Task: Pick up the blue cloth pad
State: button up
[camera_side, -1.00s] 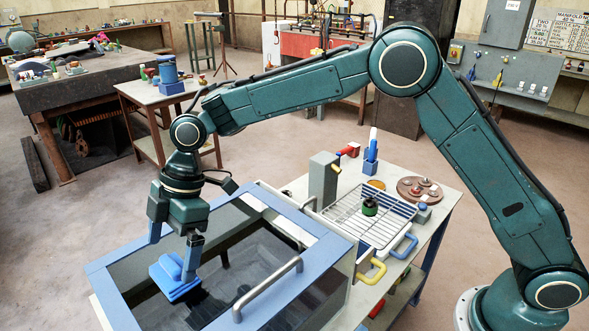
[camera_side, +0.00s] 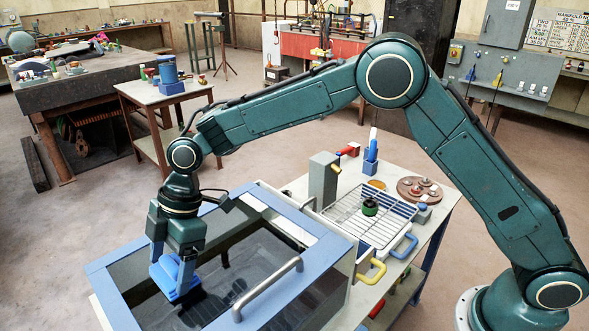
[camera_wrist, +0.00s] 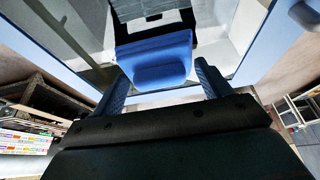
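The blue cloth pad (camera_side: 173,283) is a blue block with a raised grip on top. It sits inside the blue-framed, glass-walled box (camera_side: 112,262) at the front left. My gripper (camera_side: 173,262) points down over the pad, with one finger on either side of its raised part. In the wrist view the pad (camera_wrist: 158,62) shows between the two spread fingers (camera_wrist: 160,76). The fingers stand apart, and I cannot tell whether they touch the pad. The pad's underside is hidden.
The box's frame and a grey bar handle (camera_side: 268,288) are close to my gripper's right. A wire rack (camera_side: 368,218) with blue and yellow handles stands right of the box. A grey post (camera_side: 323,181) rises behind it. Dark marks lie on the box floor beside the pad.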

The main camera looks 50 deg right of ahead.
aim_at(169, 262)
jog(key=c, duration=0.4)
jog(key=shift+r, duration=0.1)
jog(key=shift+r, duration=4.9)
